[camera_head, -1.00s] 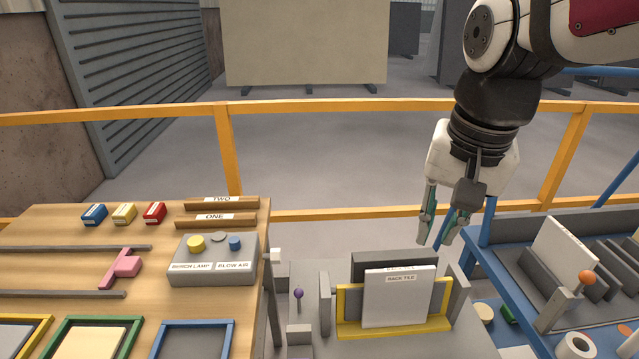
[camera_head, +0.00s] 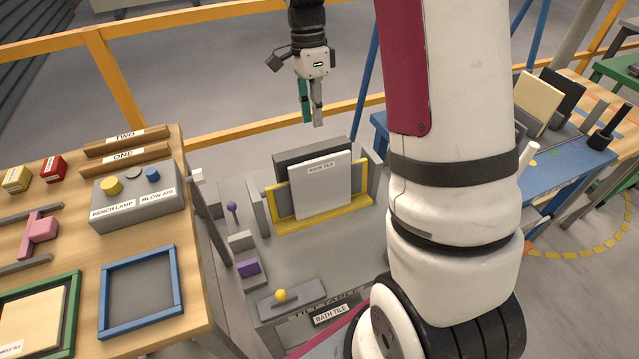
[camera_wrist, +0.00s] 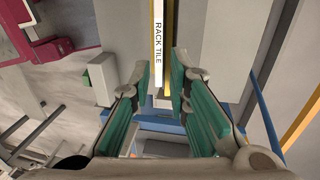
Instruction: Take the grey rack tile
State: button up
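The rack tile (camera_head: 322,187) is a pale grey-white upright slab labelled "RACK TILE" in the head view. It stands in a yellow holder (camera_head: 350,226), in front of a dark grey upright panel (camera_head: 290,156). My gripper (camera_head: 312,122) hangs fingers down above and behind the tile in the head view, apart from it. In the wrist view the tile's labelled top edge (camera_wrist: 160,40) lies beyond the fingertips, in line with the gap between them. My gripper (camera_wrist: 159,76) is open there, with nothing between its green-padded fingers.
A wooden bench (camera_head: 165,150) with a lamp and blow-air box (camera_head: 140,195) stands left. A purple-knobbed lever (camera_head: 231,207) is left of the holder. A blue table (camera_head: 560,160) with upright tiles is right. An orange railing (camera_head: 200,38) runs behind. My arm covers the centre right.

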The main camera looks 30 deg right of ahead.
aim_at(320, 159)
jog(key=f, duration=0.3)
jog(key=s+f, duration=0.1)
jog(key=f, duration=0.3)
jog(key=s+f+p, duration=0.1)
jog(key=f, duration=0.3)
jog(key=shift+s, duration=0.1)
jog(key=shift+a, duration=0.1)
jog(key=shift+c, duration=0.6)
grip_shut()
